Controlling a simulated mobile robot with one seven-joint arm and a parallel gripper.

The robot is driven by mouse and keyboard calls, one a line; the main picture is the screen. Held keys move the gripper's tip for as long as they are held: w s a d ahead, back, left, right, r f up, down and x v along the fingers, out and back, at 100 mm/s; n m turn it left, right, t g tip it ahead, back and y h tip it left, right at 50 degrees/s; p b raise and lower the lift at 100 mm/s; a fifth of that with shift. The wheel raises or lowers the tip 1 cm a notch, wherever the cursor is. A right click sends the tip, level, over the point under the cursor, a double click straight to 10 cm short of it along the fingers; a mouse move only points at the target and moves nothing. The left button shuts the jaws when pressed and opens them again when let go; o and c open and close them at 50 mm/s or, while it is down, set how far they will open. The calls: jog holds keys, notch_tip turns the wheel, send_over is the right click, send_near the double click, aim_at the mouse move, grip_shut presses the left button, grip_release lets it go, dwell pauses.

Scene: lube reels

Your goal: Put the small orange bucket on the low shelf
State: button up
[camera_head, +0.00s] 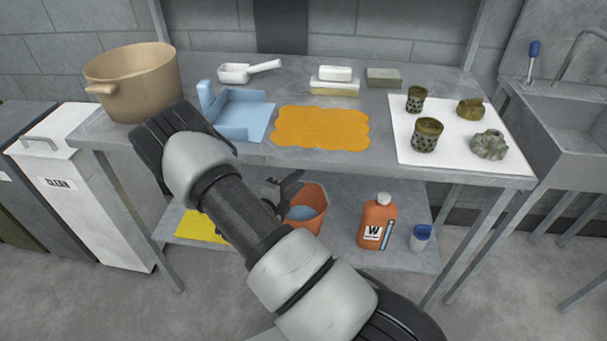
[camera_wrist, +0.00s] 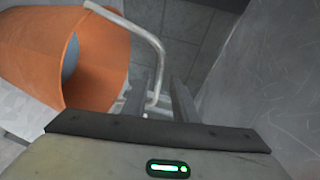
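The small orange bucket (camera_head: 305,206) is in front of the arm's far end, at the low shelf (camera_head: 340,250) under the table. It has something blue inside. In the wrist view the bucket (camera_wrist: 95,65) fills the upper left, its mouth tilted in the picture, and its grey bail handle (camera_wrist: 152,45) runs down between my fingers. My gripper (camera_wrist: 165,95) has its fingers close together around the handle. In the head view my gripper (camera_head: 283,187) is partly hidden by my arm. Whether the bucket's base touches the shelf is unclear.
An orange bottle (camera_head: 377,222) and a blue-capped jar (camera_head: 420,237) stand right on the low shelf; a yellow sheet (camera_head: 200,226) lies left. The tabletop above holds a tan pot (camera_head: 132,80), blue dustpan (camera_head: 238,113), orange cloth (camera_head: 320,128) and a white mat (camera_head: 460,155) with metal parts.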

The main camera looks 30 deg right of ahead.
jog(key=v, duration=0.7)
jog(key=shift+p, duration=0.45)
